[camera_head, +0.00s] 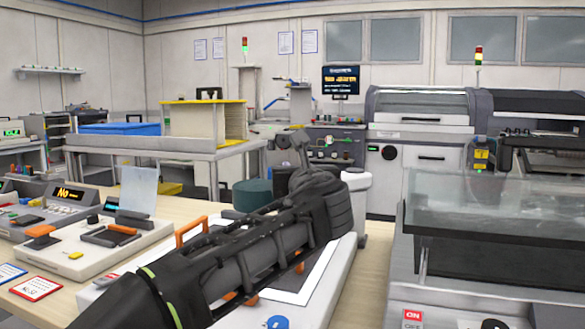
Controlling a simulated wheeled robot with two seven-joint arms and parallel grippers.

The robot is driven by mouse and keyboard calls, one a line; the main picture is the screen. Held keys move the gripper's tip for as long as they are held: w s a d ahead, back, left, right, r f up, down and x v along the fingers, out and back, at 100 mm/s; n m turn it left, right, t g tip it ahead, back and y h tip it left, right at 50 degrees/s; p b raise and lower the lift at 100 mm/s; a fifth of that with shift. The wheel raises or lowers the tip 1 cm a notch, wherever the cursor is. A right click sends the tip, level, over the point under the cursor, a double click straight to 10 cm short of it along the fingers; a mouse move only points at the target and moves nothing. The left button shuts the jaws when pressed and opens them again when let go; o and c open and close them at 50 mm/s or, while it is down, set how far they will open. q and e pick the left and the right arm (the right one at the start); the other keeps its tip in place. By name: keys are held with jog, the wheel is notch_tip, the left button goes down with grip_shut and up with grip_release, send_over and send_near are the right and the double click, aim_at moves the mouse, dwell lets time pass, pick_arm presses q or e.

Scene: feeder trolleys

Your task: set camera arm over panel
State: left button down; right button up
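My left arm reaches in from the bottom left across the middle of the view, ending near small dark finger-like parts, my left gripper (288,143). Its fingers are small and blurred against the background, so I cannot tell whether they are open or hold anything. An orange handle (192,230) stands beside the arm. I cannot make out a separate camera arm. My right gripper is not in view.
A dark green round container (252,194) is behind my arm. A machine with a transparent cover (490,215) fills the right side.

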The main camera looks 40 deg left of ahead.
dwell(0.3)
pick_arm(q)
jog(key=c, duration=1.2)
grip_release()
jog(key=shift+c, duration=0.2)
jog(key=p+v, duration=0.1)
jog(key=v, duration=0.7)
jog(key=shift+p, duration=0.3)
jog(key=shift+w+f, duration=0.1)
